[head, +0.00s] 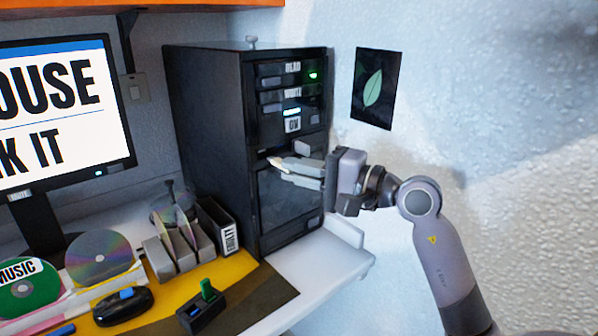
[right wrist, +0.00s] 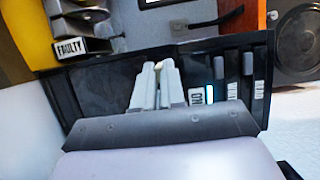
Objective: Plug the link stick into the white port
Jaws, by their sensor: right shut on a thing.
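My right gripper (head: 277,168) reaches in from the right to the front of the black computer tower (head: 210,140). Its fingers are shut on a small pale thing (head: 273,161) at their tips, close to the tower's front. Most of that thing is hidden, so I cannot tell for sure that it is the link stick. The right wrist view shows the closed fingers (right wrist: 155,88) against the dark tower front (right wrist: 100,95). I cannot make out a white port; the fingers cover part of the front. My left gripper is not in view.
A green stick (head: 207,289) stands in a black dock (head: 203,311) on the yellow mat. A disc rack (head: 163,262), a FAULTY box (head: 219,228), discs (head: 99,256), a black mouse (head: 124,306) and a monitor (head: 60,120) are to the left. The desk's right corner (head: 345,258) is clear.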

